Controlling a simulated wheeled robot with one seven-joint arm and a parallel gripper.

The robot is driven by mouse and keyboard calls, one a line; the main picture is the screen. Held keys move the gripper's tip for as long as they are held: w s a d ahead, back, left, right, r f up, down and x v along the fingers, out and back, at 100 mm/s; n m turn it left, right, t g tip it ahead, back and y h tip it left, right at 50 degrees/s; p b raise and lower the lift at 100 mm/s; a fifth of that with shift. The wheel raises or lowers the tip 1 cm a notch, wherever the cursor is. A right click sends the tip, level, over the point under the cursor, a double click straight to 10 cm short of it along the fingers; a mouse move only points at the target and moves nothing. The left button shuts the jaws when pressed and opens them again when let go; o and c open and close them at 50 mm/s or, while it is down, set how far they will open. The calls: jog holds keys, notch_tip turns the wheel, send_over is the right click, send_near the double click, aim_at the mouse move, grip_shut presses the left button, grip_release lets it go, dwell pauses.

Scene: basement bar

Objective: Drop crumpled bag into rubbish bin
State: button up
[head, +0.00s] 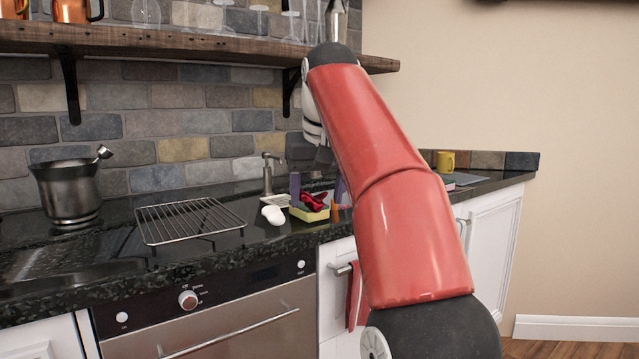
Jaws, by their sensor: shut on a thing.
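My gripper (323,157) shows only in part, as a dark grey piece just left of my red arm and above the counter by the tap. Its fingertips are mostly hidden behind the arm. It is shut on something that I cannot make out. I cannot pick out the crumpled bag for certain. A white rounded lump (272,214) lies on the counter, left of the gripper. No rubbish bin is in view.
A yellow tray (309,214) holding a red item (314,202) sits near the tap (268,172). A wire rack (190,222) and a metal pot (66,190) stand left on the black counter (215,258). A wooden shelf (180,43) hangs above. A yellow mug (445,161) stands right.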

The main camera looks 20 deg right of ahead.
jog(key=a+f+n, duration=0.1)
jog(key=a+f, duration=0.2)
jog(key=f, duration=1.6)
jog(key=w+a+f+n+y, duration=0.1)
jog(key=a+f+n, duration=0.1)
jog(key=f, duration=1.7)
jog(key=a+f+n+y, duration=0.1)
jog(key=a+f, duration=0.4)
jog(key=f, duration=1.5)
jog(key=shift+w+n, duration=0.15)
jog(key=shift+n, duration=0.55)
